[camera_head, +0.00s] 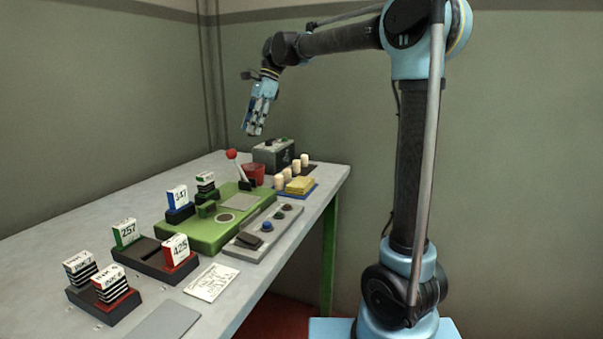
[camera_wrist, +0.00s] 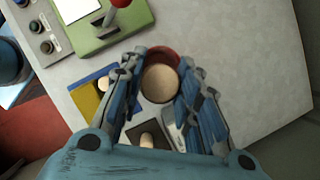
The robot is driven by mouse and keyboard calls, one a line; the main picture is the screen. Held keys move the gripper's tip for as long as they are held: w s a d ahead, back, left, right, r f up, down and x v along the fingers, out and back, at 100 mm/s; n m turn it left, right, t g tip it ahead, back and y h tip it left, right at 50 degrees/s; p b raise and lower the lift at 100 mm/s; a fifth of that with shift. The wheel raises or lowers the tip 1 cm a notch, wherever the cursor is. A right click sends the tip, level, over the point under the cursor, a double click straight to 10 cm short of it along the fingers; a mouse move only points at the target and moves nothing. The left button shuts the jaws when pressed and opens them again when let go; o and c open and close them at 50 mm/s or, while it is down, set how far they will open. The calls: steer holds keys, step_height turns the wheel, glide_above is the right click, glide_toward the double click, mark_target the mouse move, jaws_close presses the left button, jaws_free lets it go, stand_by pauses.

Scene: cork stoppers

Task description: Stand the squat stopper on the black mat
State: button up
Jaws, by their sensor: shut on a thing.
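My gripper (camera_head: 255,128) is raised above the back of the table, fingers pointing down. In the wrist view its fingers (camera_wrist: 160,95) are shut on a stopper (camera_wrist: 160,84), whose round pale face shows between them. Its height is hidden, so I cannot tell from its shape whether it is the squat one. The black mat (camera_wrist: 133,131) is partly visible below the fingers, with a pale stopper (camera_wrist: 147,141) over part of it. In the head view, several pale stoppers (camera_head: 296,167) stand in a row near the table's right edge, by the dark mat (camera_head: 313,168).
A red cup (camera_head: 253,174) stands below my gripper; its rim shows behind the held stopper. A yellow block (camera_head: 300,185) lies on a blue mat. A dark box (camera_head: 273,154) stands behind. A green panel with a red-knobbed lever (camera_head: 231,154) and numbered blocks fill the table leftward.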

steer(key=w+d+f+n+g+h, duration=0.2)
steer(key=w+d+n+h, duration=0.15)
steer(key=n, duration=0.65)
steer(key=n+t+h, duration=0.2)
steer(key=n+t, duration=0.7)
steer(key=n, duration=2.4)
glide_above(302, 168)
steer(key=s, duration=0.2)
step_height(302, 168, down, 5)
steer(key=f, duration=1)
steer(key=shift+w+a, duration=0.15)
steer(key=shift+a, duration=0.1)
steer(key=o, duration=0.7)
steer(key=shift+f, duration=0.1)
steer(key=shift+o, duration=0.2)
